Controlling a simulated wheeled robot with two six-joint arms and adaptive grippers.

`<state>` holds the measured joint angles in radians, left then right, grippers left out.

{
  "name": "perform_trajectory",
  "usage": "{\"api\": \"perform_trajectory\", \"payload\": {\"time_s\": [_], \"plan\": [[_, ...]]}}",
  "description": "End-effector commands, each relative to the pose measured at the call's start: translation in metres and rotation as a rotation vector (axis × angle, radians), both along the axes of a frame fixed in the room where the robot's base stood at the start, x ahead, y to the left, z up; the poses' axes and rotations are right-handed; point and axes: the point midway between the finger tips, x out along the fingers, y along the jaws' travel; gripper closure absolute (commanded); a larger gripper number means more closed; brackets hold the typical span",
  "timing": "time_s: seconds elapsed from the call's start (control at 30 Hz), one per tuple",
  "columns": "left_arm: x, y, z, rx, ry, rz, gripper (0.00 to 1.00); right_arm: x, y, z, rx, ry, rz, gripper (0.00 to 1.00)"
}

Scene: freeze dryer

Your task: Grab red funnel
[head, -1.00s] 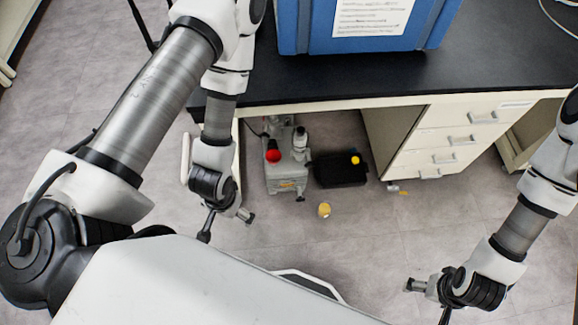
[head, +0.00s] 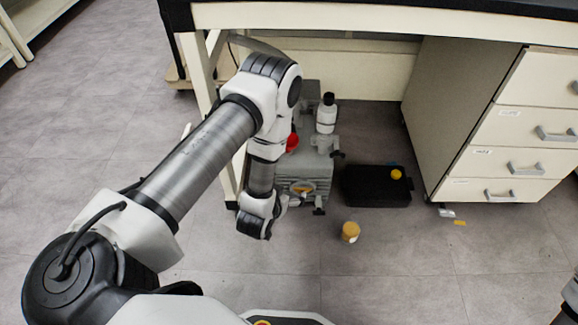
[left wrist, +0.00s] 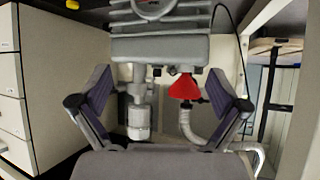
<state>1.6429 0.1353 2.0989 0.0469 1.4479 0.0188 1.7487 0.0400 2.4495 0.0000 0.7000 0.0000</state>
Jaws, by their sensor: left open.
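The red funnel (head: 292,143) is on the grey pump (head: 308,165) under the bench, partly hidden behind my left arm in the head view. In the left wrist view the red funnel (left wrist: 185,88) shows whole, against the pump's body (left wrist: 160,47), right of the middle between the fingers. My left gripper (left wrist: 160,112) is open and empty, its fingers spread wide. In the head view my left gripper (head: 290,203) is in front of the pump, its fingers mostly hidden. My right gripper is not in view.
A black tray (head: 372,196) with a yellow-capped item stands right of the pump. A yellow-lidded jar (head: 350,232) is on the floor in front. A white drawer cabinet (head: 510,135) stands to the right. The bench edge (head: 330,17) runs above.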

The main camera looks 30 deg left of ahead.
Motion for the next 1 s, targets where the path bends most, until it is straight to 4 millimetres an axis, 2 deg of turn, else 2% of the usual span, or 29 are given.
{"api": "perform_trajectory", "payload": {"time_s": [0.03, 0.1, 0.23, 0.47, 0.63, 0.73, 0.97, 1.0], "plan": [[0.026, 0.019, -0.011, 0.034, -0.158, 0.034, 0.01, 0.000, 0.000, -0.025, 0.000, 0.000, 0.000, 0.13], [0.049, 0.041, 0.008, 0.082, -0.354, 0.067, 0.01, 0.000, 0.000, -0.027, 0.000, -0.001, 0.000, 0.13], [0.065, 0.061, 0.031, 0.137, -0.545, 0.098, 0.01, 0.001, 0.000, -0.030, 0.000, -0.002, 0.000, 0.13], [0.093, 0.071, 0.034, 0.142, -0.570, 0.101, 0.01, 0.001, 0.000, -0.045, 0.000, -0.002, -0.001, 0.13], [0.122, 0.077, 0.033, 0.141, -0.570, 0.102, 0.01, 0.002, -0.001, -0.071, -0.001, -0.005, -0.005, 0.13], [0.136, 0.081, 0.036, 0.141, -0.566, 0.100, 0.01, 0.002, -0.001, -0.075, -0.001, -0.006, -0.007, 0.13], [0.140, 0.082, 0.040, 0.141, -0.562, 0.100, 0.01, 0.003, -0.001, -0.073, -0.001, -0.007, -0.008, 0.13], [0.140, 0.082, 0.040, 0.141, -0.562, 0.100, 0.09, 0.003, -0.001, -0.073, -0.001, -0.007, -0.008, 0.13]]}}
